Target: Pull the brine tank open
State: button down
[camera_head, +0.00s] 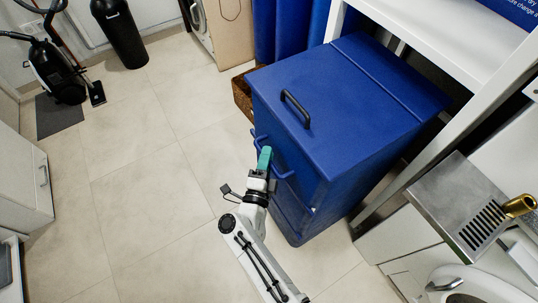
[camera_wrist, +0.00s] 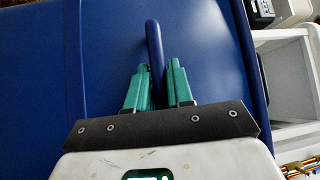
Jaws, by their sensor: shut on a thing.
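The brine tank (camera_head: 330,120) is a large blue box under the white shelf, with a black handle (camera_head: 295,109) on its top. A blue bar handle (camera_head: 285,174) runs across its front face. My gripper (camera_head: 265,158) is at this front bar, with its teal fingers on either side of it. In the wrist view, the blue bar (camera_wrist: 154,45) stands between the two teal fingers (camera_wrist: 159,85), which are shut on it. The front of the tank looks shut. The part of the bar between the fingers is partly hidden in the head view.
A brown basket (camera_head: 242,93) sits behind the tank's left side. A metal drain tray (camera_head: 468,208) and white cabinet stand close on the right. A vacuum cleaner (camera_head: 58,75) and black cylinder (camera_head: 120,35) stand far left. The tiled floor (camera_head: 150,180) left of the tank is clear.

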jog(key=shift+f, duration=0.1)
jog(key=c, duration=1.1)
grip_release()
jog(key=v, duration=1)
jog(key=shift+s+a, duration=0.1)
jog(key=shift+s, duration=0.3)
